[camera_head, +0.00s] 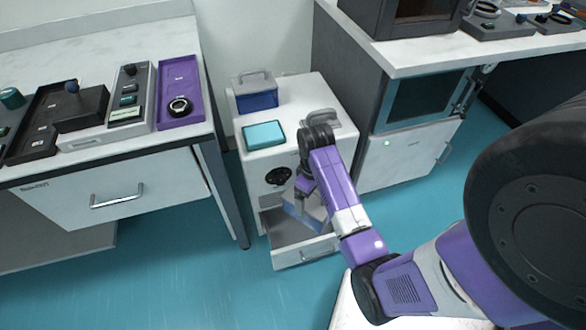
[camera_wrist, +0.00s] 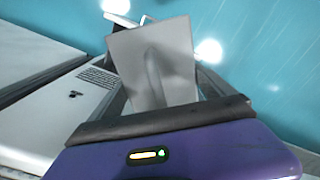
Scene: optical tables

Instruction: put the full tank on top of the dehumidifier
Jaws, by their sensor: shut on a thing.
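The dehumidifier (camera_head: 247,165) is a white cabinet between two benches, with its lower drawer (camera_head: 303,250) pulled open. My gripper (camera_head: 303,188) reaches down in front of it and is shut on a grey and bluish tank (camera_head: 307,212), which is tilted at the open drawer; I cannot tell whether it touches the drawer. In the wrist view a pale grey face of the held tank (camera_wrist: 150,55) stands between my fingers. Another tank (camera_head: 257,98), blue with a grey handle, stands at the back left of the dehumidifier's top. My arm partly hides the top's right side.
A teal panel (camera_head: 264,134) is at the top's front left, and a grey handle (camera_head: 326,119) is at its right. The left bench (camera_head: 30,178) holds trays and a control box. The right bench (camera_head: 420,52) stands close beside the dehumidifier.

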